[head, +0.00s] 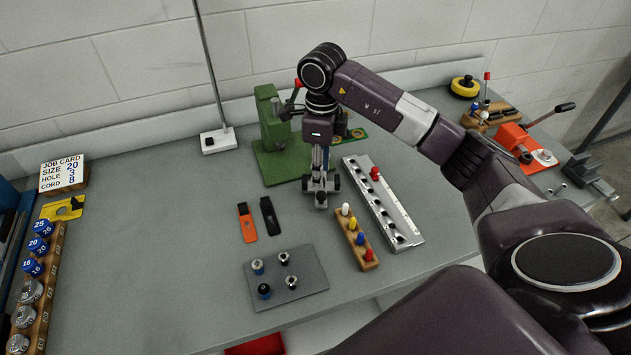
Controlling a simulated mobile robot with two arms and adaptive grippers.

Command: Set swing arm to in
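A green machine (270,125) with an upright post and a flat base plate stands at the back of the bench. A dark lever with a red knob (298,83) shows at its upper right; I cannot tell whether this is the swing arm. My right arm and wrist hide the machine's right side. My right gripper (321,188) points down just right of the green base plate, left of a metal rail. Its fingers are small and partly covered, so I cannot tell whether they are open or touch anything. My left gripper is not in view.
A metal rail (393,215) with a red peg and a wooden rack (352,236) of coloured pegs lie to the right. A grey plate (303,294) with knobs is in front. Orange (247,223) and black (270,216) tags lie left. A job card (63,174) stands far left.

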